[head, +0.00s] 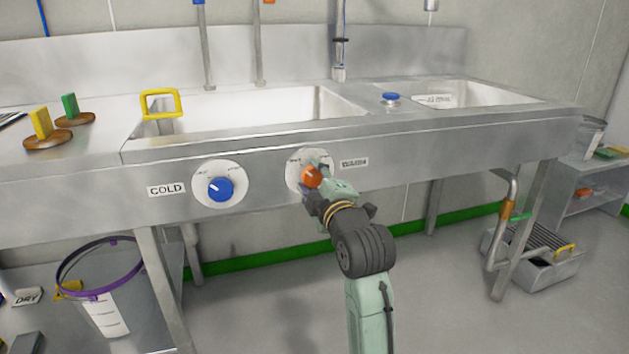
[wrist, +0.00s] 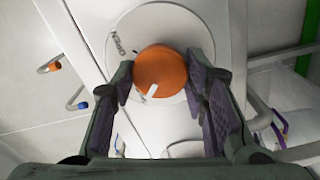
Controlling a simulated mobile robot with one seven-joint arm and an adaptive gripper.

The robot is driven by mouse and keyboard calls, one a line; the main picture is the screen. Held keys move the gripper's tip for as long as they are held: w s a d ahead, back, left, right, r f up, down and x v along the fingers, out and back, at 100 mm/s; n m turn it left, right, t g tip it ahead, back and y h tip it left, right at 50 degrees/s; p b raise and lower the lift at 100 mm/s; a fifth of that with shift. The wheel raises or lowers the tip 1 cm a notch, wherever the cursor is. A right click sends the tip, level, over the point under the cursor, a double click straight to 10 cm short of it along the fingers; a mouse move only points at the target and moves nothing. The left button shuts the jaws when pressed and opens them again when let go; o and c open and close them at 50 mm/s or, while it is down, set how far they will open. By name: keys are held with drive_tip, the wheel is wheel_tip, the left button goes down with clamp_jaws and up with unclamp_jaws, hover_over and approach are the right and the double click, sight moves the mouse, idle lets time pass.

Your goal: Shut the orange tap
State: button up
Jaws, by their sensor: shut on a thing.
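The orange tap (head: 312,176) is a round knob on a white dial plate on the sink's front panel, beside the label WARM. My gripper (head: 318,182) is at it, with its arm reaching up from below. In the wrist view the orange tap (wrist: 160,68) sits between the two fingers of my gripper (wrist: 165,78), which are shut on its sides. A white pointer mark shows on the knob, toward its lower edge in that view. The dial plate (wrist: 190,22) carries lettering, partly hidden by the knob and fingers.
A blue tap (head: 220,189) labelled COLD is left of the orange one. The steel sink (head: 240,130) spans the view, with a yellow handle (head: 161,104) at its basin. A bucket (head: 103,290) stands below left and a grated drain box (head: 535,262) below right.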

drive_tip(key=o, duration=1.1)
drive_tip(key=shift+o, duration=0.2)
drive_tip(key=v, duration=1.2)
